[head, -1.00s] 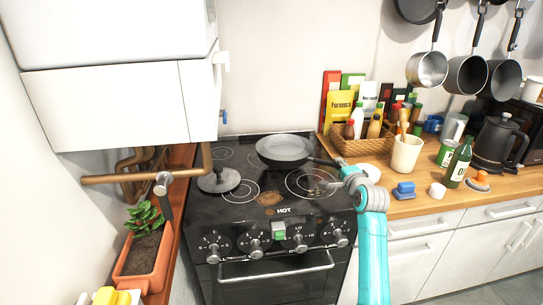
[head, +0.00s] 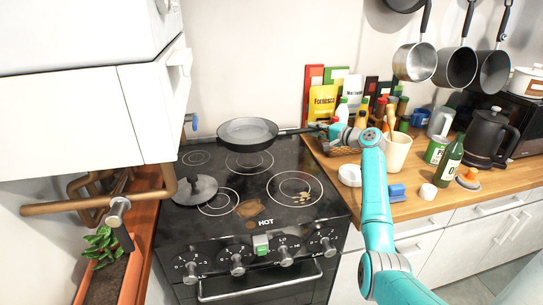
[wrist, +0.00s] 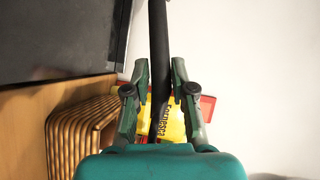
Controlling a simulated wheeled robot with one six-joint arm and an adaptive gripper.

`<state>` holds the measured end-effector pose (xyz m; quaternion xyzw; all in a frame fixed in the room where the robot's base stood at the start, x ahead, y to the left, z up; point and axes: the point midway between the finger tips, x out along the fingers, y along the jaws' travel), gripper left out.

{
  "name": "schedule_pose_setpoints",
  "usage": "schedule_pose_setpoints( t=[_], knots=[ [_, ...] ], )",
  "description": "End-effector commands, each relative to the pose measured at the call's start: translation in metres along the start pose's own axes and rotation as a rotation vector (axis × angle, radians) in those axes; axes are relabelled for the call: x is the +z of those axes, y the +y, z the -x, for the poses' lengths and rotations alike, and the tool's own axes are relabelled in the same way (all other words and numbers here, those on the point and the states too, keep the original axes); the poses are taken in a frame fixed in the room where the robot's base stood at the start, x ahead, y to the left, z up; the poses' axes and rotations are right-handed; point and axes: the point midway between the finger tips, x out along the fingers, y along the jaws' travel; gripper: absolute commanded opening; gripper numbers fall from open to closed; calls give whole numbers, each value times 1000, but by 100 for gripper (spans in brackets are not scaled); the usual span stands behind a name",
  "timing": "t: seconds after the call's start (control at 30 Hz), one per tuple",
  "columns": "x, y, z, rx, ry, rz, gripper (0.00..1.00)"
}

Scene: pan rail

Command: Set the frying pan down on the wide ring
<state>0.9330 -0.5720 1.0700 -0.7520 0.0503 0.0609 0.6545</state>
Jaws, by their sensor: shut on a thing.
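The dark frying pan (head: 247,132) hangs in the air over the back of the black hob, roughly level, apart from the surface. Its handle points right, to my gripper (head: 328,129) near the wall-side basket. In the wrist view my gripper (wrist: 159,95) is shut on the black handle (wrist: 158,40), one finger each side; the pan body is out of that view. The widest ring (head: 294,178) looks to be the double one at the hob's right front, below and right of the pan. Small brown bits (head: 304,194) lie inside it.
A round dark lid-like disc (head: 195,190) with a knob covers part of the hob's left side. A brown stain (head: 248,208) lies near the front. The wicker basket (wrist: 78,135) with bottles and packets, and a cream utensil pot (head: 397,152), crowd the counter by my arm.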

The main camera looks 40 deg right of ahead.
Motion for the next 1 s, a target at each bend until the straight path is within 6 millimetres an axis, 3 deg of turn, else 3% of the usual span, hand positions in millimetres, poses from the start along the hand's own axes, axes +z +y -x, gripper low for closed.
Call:
schedule_pose_setpoints(
  t=[0.3, 0.53, 0.8, 1.0],
  knots=[
    [7, 46, -8, -1, -1, -4, 0],
    [8, 59, -10, -1, 1, -3, 0],
    [12, 88, -14, -1, 0, -3, 0],
    [12, 88, -14, -2, 1, -2, 0]
  ],
)
